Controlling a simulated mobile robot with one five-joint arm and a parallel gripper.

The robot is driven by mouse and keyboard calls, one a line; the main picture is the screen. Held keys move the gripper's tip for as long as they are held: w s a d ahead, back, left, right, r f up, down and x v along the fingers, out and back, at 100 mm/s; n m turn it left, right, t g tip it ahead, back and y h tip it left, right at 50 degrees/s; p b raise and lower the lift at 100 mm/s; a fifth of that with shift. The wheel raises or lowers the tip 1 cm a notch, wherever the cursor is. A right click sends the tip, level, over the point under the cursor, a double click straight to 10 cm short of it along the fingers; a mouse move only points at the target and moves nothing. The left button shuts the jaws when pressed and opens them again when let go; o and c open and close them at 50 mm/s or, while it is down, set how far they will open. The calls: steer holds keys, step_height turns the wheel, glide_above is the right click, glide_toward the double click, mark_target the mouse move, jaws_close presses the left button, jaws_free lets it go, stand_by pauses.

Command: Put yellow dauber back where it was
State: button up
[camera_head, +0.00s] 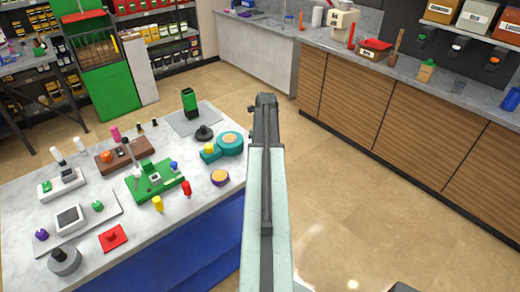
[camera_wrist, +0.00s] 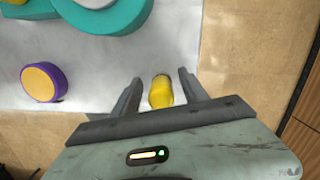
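A yellow dauber (camera_wrist: 161,92) shows between my fingers in the wrist view, over the white tabletop near its corner. Tabletop shows on both sides of it, so neither finger seems to touch it. Its lower end is hidden behind my gripper body. My gripper (camera_wrist: 160,80) is open in the wrist view. In the head view my gripper (camera_head: 265,98) is at the table's right side, and my arm hides the table corner. Another small yellow piece (camera_head: 157,203) stands near the table's front edge, with a red one (camera_head: 186,188) beside it.
A purple-rimmed disc (camera_wrist: 43,82) and a teal part (camera_wrist: 125,15) lie near my gripper. A green board (camera_head: 155,180), a grey mat (camera_head: 194,118) and several small parts crowd the table (camera_head: 140,245). Open floor (camera_head: 355,205) is to the right, before wooden cabinets (camera_head: 400,130).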

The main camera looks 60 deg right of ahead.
steer(key=r+p, duration=0.4)
steer(key=s+r+p, duration=0.1)
steer(key=r+p, duration=0.7)
steer(key=shift+s+a+r, duration=0.1)
steer(key=shift+s+r, duration=0.1)
steer(key=shift+s, duration=0.05)
steer(key=shift+f, duration=0.1)
steer(key=w+a+n, duration=0.5)
steer(key=a+n, duration=0.1)
steer(key=a, duration=0.4)
steer(key=w+a+n, duration=0.6)
steer(key=a, duration=0.4)
steer(key=w+a+n, duration=0.5)
steer(key=a+n, duration=0.1)
steer(key=a, duration=0.4)
steer(key=a+n+g, duration=0.1)
steer(key=a+n, duration=1.8)
steer(key=a, duration=1)
steer(key=shift+s, duration=0.2)
